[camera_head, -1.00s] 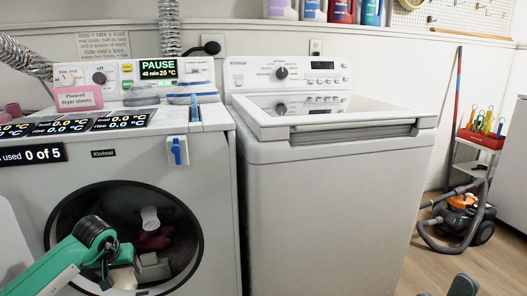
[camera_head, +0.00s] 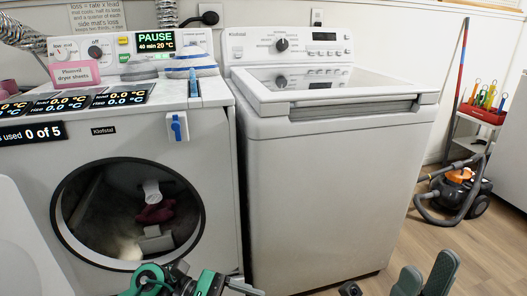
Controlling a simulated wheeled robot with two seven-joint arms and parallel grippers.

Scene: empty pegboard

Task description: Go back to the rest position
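My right gripper (camera_head: 428,262) shows at the bottom right, with two dark grey fingers pointing up in front of the floor. Its fingertips stand apart and nothing shows between them. My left gripper (camera_head: 225,284) is at the bottom edge, below the dryer opening, with green and black parts of my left arm beside it. It is partly cut off by the frame, and its fingers cannot be made out clearly. Both grippers are clear of the dryer drum.
The dryer (camera_head: 215,190) has an open round port, with dark red cloth (camera_head: 157,212) and pale items inside. A white top-loading washer (camera_head: 330,190) stands beside it. A vacuum cleaner (camera_head: 455,190) stands at the right. Wooden floor (camera_head: 405,245) is free in front.

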